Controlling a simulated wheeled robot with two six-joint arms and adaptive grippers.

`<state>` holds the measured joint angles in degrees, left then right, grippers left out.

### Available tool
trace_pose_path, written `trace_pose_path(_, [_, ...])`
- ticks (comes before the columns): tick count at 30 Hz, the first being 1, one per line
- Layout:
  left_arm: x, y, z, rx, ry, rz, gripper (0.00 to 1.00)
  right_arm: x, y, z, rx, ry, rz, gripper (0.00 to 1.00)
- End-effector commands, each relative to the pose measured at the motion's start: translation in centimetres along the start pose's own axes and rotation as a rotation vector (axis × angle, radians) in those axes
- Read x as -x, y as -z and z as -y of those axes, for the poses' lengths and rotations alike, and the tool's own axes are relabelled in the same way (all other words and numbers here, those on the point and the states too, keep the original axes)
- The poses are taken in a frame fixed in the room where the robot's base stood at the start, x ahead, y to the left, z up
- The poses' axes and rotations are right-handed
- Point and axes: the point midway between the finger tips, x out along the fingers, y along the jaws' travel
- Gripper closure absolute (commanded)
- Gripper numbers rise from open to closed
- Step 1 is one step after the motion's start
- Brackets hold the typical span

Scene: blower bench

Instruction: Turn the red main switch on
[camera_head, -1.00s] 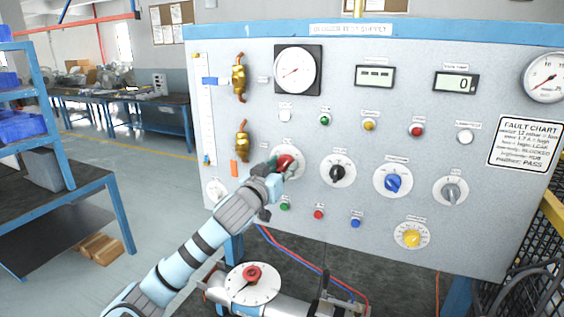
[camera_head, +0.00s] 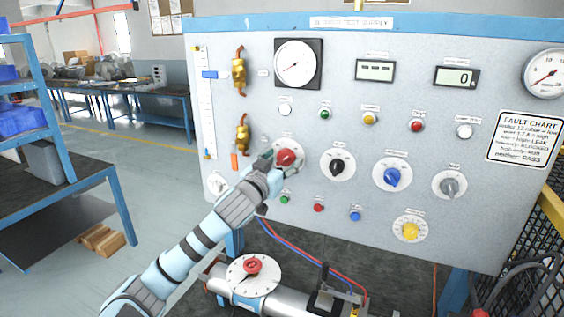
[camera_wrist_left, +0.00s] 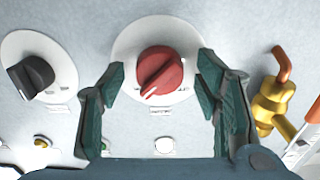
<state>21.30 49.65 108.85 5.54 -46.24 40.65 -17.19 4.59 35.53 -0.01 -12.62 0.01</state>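The red main switch (camera_head: 287,158) is a round red knob on a white dial plate, at the left of the panel's row of large knobs. It also shows in the left wrist view (camera_wrist_left: 160,71), with its white pointer mark toward the picture's lower left. My left gripper (camera_head: 275,167) is just in front of it, lower left in the head view. In the left wrist view the gripper (camera_wrist_left: 161,78) is open, with one dark green finger on each side of the knob and gaps between. The fingers appear not to touch it. My right gripper is not in view.
A black knob (camera_head: 337,166) sits right of the switch and brass fittings (camera_head: 242,135) to its upper left. Small buttons lie above and below. A pipe with a red-knobbed dial (camera_head: 253,267) is below the panel. The left display (camera_head: 375,71) shows dashes, the right one 0.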

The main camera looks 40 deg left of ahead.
Motion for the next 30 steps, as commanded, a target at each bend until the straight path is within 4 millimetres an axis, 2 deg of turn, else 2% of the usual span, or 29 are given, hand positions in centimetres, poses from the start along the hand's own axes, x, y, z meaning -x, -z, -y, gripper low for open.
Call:
trace_pose_path(8, [0.3, 0.1, 0.0, -0.003, 0.000, -0.002, 0.42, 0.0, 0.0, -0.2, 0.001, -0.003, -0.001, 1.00])
trace_pose_path(11, [1.8, 0.1, 0.1, -0.009, 0.000, -0.001, 0.42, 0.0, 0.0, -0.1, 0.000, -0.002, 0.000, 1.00])
trace_pose_path(16, [5.5, 0.0, 0.0, -0.016, -0.002, 0.002, 0.42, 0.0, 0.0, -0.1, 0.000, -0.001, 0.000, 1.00])
trace_pose_path(21, [7.2, 0.0, 0.1, -0.011, 0.001, 0.001, 0.42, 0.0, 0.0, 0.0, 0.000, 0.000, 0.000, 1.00])
trace_pose_path(30, [7.5, 0.0, 0.0, 0.001, -0.001, -0.001, 0.42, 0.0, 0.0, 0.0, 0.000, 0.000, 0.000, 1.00])
